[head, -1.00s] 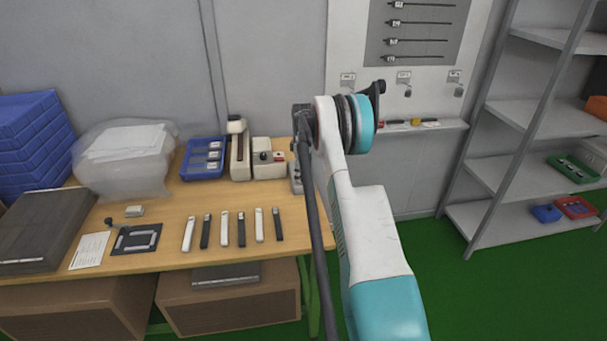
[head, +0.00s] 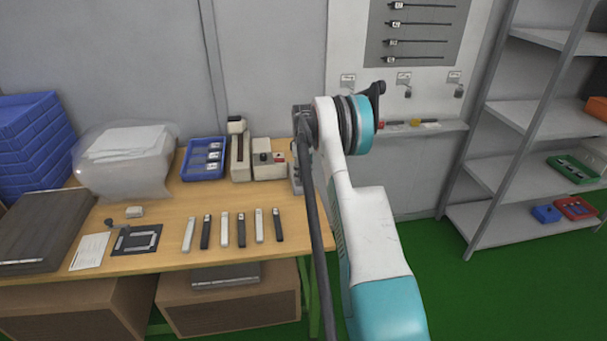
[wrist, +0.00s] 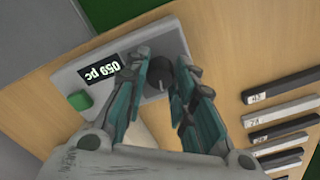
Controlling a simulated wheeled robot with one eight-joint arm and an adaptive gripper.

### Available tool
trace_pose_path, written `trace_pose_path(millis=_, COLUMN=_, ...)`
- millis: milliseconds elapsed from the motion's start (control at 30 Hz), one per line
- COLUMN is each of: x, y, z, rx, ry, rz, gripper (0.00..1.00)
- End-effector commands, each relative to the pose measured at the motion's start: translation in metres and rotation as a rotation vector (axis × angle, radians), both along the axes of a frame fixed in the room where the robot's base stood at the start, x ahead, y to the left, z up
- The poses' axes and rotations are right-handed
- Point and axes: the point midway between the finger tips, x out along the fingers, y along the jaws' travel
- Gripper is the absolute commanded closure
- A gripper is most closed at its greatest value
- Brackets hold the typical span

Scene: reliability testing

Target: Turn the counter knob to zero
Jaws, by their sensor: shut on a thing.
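The counter (wrist: 177,38) is a light grey box with a dark display, a green button (wrist: 79,101) and a dark round knob (wrist: 185,69). In the wrist view the display (wrist: 97,75) appears upside down and shows a number with "pc"; its digits are hard to read with certainty. My gripper (wrist: 171,76) is at the knob, its teal fingers on either side, shut on it. The fingers cover part of the counter's face. In the head view the counter (head: 296,181) stands at the table's right edge, mostly hidden behind my arm; my gripper cannot be made out there.
On the wooden table (head: 200,256) several black and white bars lie in a row left of the counter. A white device (head: 268,171) and a blue tray (head: 190,172) stand behind them. A shelf rack (head: 535,112) stands at the right, with green floor before it.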

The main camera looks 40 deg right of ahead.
Motion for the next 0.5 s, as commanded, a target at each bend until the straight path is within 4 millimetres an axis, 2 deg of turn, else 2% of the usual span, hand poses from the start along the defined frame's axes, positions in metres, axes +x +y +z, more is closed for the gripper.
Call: trace_pose_path(millis=500, x=0.0001, y=-0.0003, z=0.0002, rx=-0.001, ry=0.000, rz=-0.489, gripper=1.00)
